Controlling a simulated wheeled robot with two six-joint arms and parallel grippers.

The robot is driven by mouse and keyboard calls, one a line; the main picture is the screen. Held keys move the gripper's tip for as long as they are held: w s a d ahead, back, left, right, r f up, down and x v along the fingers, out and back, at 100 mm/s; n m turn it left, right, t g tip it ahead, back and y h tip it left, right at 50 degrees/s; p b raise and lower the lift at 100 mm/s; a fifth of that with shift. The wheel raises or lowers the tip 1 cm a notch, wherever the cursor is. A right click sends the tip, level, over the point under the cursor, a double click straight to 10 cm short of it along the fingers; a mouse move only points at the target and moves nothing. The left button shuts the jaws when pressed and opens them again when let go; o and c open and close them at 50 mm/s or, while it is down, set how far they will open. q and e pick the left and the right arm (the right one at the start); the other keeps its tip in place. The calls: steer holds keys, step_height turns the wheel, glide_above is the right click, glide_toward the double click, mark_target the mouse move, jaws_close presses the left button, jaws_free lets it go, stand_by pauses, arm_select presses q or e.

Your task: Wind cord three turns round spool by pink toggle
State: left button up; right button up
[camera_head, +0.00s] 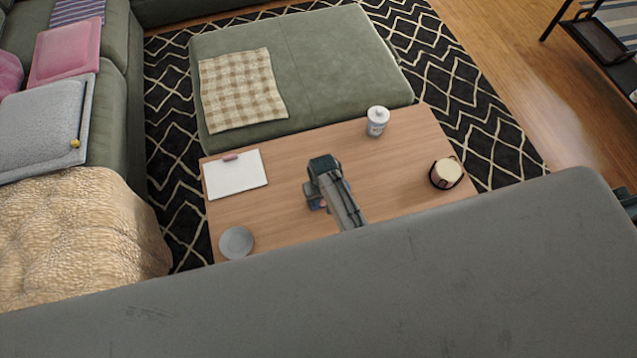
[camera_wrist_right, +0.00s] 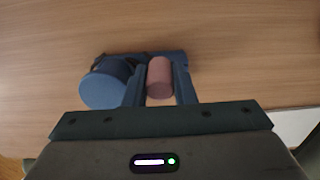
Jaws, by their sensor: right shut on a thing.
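My right gripper (camera_wrist_right: 160,88) is shut on the pink toggle (camera_wrist_right: 159,77), a short pink cylinder between its two fingers in the right wrist view. The blue spool (camera_wrist_right: 104,86) stands just left of the fingers there, with a dark band, perhaps the cord, round it. Both are at a blue base (camera_wrist_right: 150,56) on the wooden table. In the head view the right gripper (camera_head: 318,192) is over the middle of the table, and its arm hides most of the spool and toggle. The run of the cord cannot be made out. My left gripper is not in view.
The wooden table (camera_head: 290,148) also bears a clipboard (camera_head: 236,177), a grey plate (camera_head: 236,243), a white jar (camera_head: 377,121) and a candle in a dark holder (camera_head: 446,173). A green ottoman (camera_head: 335,70) stands behind it. Bare wood surrounds the spool.

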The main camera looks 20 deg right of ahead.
steer(key=s+d+p, duration=0.4)
steer(key=s+d, duration=0.1)
steer(key=shift+d+r, duration=0.15)
steer(key=shift+r, duration=0.05)
steer(key=d, duration=0.2)
steer(key=w+d, duration=0.1)
steer(key=d, duration=0.2)
steer(key=shift+w+d+f, duration=0.15)
steer(key=shift+d, duration=0.2)
steer(key=w+d, duration=0.1)
steer(key=w+d+b, duration=0.1)
steer(key=w, duration=0.1)
steer(key=shift+w+d+f, duration=0.15)
steer(key=shift+w+d, duration=0.6)
steer(key=shift+w, duration=0.1)
